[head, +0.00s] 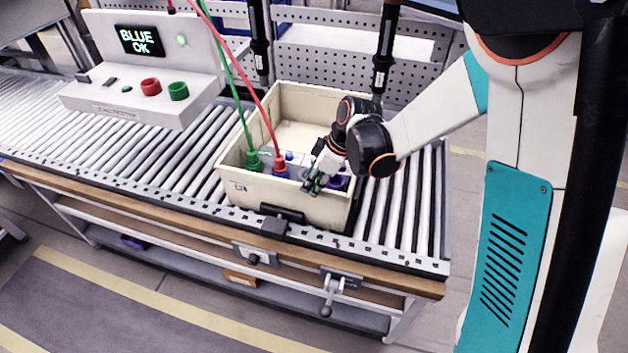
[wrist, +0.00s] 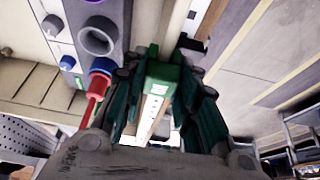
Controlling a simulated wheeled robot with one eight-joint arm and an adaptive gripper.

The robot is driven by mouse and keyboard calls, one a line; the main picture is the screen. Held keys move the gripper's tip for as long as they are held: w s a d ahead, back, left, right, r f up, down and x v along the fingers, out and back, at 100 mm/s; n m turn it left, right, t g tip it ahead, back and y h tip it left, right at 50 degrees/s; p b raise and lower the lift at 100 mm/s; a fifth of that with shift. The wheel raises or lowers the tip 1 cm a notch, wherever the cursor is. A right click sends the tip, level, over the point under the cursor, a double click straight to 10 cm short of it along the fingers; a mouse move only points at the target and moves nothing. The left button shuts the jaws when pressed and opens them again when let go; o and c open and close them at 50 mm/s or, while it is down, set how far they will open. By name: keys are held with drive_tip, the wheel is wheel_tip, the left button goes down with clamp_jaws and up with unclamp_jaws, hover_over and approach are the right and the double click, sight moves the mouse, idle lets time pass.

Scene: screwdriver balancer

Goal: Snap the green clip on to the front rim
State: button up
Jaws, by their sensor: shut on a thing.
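A beige crate (head: 262,193) stands on the roller conveyor, and the top of its front wall is the front rim. My gripper (head: 312,183) is at the right part of this rim, pointing down. In the wrist view, my gripper (wrist: 165,95) is shut on the green clip (wrist: 166,73), with a dark green finger on each side. The pale rim (wrist: 176,28) runs up to the clip. I cannot tell whether the clip is seated on the rim or just above it. In the head view, my fingers hide most of the clip.
Red and green cables hang from above. A tester (head: 150,75) reads "BLUE OK". Bare rollers (head: 150,170) lie left.

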drive_tip(key=shift+f, duration=0.25)
idle(0.5)
drive_tip(key=shift+b, duration=0.4)
drive_tip(key=shift+c, duration=0.8)
drive_tip(key=o, duration=1.1)
drive_tip(key=shift+f, duration=0.1)
drive_tip(key=v, duration=1.2)
